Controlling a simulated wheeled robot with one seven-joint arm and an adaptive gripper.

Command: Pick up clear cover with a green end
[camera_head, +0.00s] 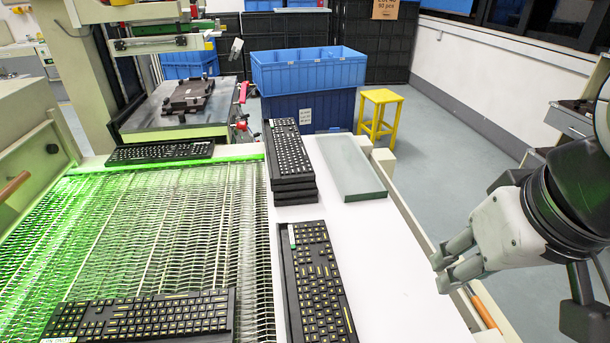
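The clear cover (345,167) is a flat, translucent grey-green slab with a darker green near end. It lies on the white tabletop (385,265), to the right of a stack of black keyboards (289,160), with a narrow gap between them. My gripper (442,273) is at the right, near the table's right edge, closer to the camera than the cover and apart from it. Its grey fingers point left and nothing shows between them. They look close together, but the angle does not show whether they are open or shut.
A black keyboard in a tray (318,285) lies nearer on the table. White table is bare nearer than the cover. Blue crates (308,70) and a yellow stool (380,98) stand behind.

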